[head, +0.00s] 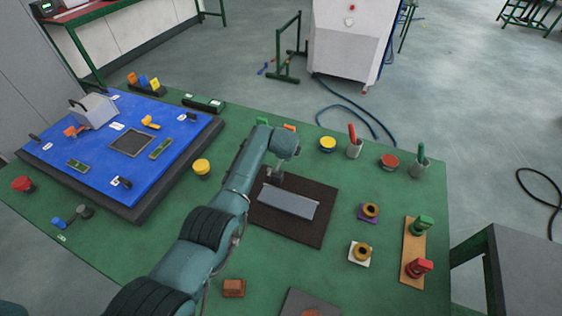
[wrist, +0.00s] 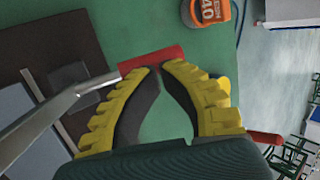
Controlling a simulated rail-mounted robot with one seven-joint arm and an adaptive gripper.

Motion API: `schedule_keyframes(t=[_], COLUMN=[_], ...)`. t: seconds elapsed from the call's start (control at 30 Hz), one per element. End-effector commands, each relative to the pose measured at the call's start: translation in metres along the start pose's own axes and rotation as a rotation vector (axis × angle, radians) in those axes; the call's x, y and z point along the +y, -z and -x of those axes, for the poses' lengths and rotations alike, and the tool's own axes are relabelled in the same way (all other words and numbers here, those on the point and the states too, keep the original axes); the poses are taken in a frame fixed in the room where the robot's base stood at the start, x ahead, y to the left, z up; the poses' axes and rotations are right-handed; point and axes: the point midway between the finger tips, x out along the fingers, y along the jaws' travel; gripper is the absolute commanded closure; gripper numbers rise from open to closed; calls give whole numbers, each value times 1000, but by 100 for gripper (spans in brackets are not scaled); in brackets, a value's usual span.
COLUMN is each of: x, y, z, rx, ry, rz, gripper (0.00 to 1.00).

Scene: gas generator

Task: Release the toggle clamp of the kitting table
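The toggle clamp's red handle (wrist: 137,64) lies across the upper middle of the wrist view. Its grey metal lever (wrist: 50,122) runs down to the left. My gripper (wrist: 160,70), with yellow ribbed fingers, has its tips together at the handle's lower edge. They overlap the handle in the picture, but whether they pinch or only touch it is unclear. In the head view, the clamp's grey metal part (head: 277,176) shows beside a grey block (head: 289,200) on a dark plate (head: 267,222). My arm's end hides the handle and fingers there.
Right of the plate stand a yellow disc (head: 328,143), a red-handled tool in a cup (head: 354,148), a red button (head: 389,161) and two small ring parts (head: 370,210). A blue board (head: 100,170) lies left. The green table (head: 330,270) has free room between these things.

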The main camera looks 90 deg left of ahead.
Motion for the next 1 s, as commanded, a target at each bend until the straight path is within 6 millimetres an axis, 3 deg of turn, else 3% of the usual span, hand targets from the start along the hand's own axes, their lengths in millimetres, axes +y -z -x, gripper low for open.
schedule_keyframes(t=[0.7, 0.87, 1.0], x=[4, -3, -16], y=[3, 3, 5], z=[-6, 8, 31], rx=[2, 3, 5], ry=[-7, -7, -2], rz=[-2, -3, -6], gripper=[100, 100, 100])
